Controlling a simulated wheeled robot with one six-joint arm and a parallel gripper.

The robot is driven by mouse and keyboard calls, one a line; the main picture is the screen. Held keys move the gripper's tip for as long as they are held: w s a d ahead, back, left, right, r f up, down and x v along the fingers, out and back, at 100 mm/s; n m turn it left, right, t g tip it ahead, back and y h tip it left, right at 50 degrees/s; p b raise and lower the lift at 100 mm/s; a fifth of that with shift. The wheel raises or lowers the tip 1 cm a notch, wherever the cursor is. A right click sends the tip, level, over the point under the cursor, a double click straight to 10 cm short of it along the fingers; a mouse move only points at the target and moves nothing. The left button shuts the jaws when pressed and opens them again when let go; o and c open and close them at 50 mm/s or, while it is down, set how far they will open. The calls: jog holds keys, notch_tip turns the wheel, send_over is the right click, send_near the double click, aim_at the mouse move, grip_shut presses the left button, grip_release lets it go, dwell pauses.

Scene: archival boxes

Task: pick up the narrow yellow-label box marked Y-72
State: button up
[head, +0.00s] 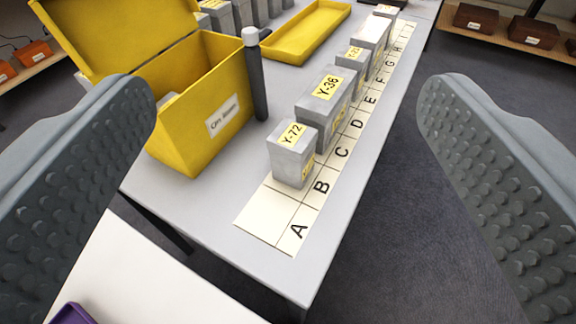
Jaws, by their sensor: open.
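The narrow grey box marked Y-72 (289,165) stands upright near the front end of the grey table, with a yellow label on its top and another low on its side. It stands beside the letter B on the lettered strip (265,217). My gripper (285,170) is open and empty, with one studded finger at the left and one at the right of the picture. The Y-72 box shows between the fingers, farther off, and neither finger touches it. The wider grey box marked Y-36 (318,112) stands right behind it.
More grey boxes stand behind along the strip. An open yellow box (182,140) with a raised lid and a dark upright post (257,85) stand left of Y-72. A yellow tray (262,50) lies farther back. The table's right edge borders open floor.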

jog(key=w+f+m+g, duration=0.25)
jog(key=w+g, duration=0.35)
jog(key=w, duration=0.5)
jog(key=m+g, duration=0.3)
jog(key=g, duration=0.7)
send_near(292, 134)
notch_tip(292, 134, down, 12)
jog(key=shift+w+f, duration=0.1)
jog(key=shift+f, duration=0.15)
jog(key=c, duration=1.2)
